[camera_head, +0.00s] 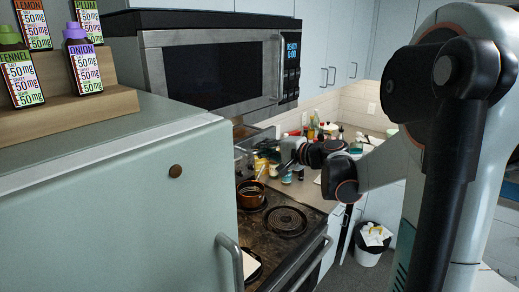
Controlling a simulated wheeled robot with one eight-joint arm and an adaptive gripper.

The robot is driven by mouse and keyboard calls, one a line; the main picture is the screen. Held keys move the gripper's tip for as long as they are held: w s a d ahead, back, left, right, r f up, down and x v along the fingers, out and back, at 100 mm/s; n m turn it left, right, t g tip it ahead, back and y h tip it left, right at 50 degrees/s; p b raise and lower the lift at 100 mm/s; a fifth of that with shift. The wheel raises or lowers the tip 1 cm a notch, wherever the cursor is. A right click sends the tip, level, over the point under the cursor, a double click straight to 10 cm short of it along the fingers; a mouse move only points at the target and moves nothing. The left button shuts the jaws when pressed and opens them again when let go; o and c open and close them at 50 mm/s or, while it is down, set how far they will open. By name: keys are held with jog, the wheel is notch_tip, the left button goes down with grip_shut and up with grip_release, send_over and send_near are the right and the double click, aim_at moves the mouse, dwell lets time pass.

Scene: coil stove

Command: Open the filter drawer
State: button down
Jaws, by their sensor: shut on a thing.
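A grey, boxy, partly see-through part (252,143) hangs under the microwave, above the back of the stove. It looks like the filter drawer, but it is small and partly hidden by the cabinet, so I cannot tell how far open it is. My arm comes from the right, and my gripper (284,167) is just right of that part, over the counter side of the stove. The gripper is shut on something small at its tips. The exact contact is too small to see clearly.
A microwave (215,75) hangs above the coil stove (285,222). Bottles (322,130) crowd the counter behind my gripper. A pale green cabinet (110,210) fills the left front. A white bin (370,250) stands on the floor.

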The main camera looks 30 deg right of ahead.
jog(key=shift+f+v, duration=0.2)
jog(key=shift+v, duration=0.85)
jog(key=c, duration=1.7)
grip_release()
jog(key=shift+s, duration=0.1)
jog(key=v, duration=1.2)
jog(key=shift+f, duration=0.15)
